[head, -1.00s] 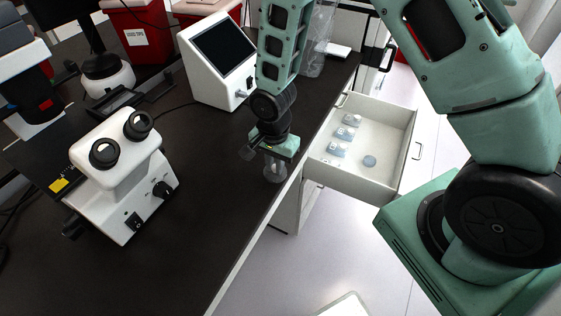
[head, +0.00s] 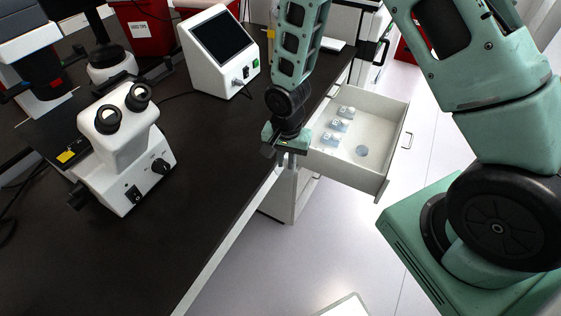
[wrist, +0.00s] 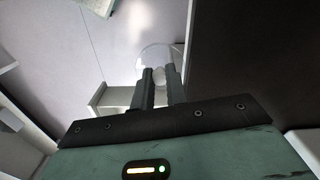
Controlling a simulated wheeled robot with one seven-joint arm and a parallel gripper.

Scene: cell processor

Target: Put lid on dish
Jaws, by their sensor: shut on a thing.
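My gripper (head: 287,152) points down at the right edge of the dark bench, beside the open drawer. In the wrist view its fingertips (wrist: 160,70) are close together at the near rim of a clear round piece (wrist: 152,50). The gripper is shut on this piece. I cannot tell whether it is the lid or the dish, and it is hard to make out in the head view. A small bluish round disc (head: 362,151) lies on the drawer floor, apart from my gripper. I cannot tell whether it is a dish or a lid.
The white drawer (head: 379,185) is open, with several small clear-and-white items (head: 340,125) at its left side. A microscope (head: 125,150) and a white screen unit (head: 218,50) stand on the black bench (head: 195,195). The front middle of the bench is clear.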

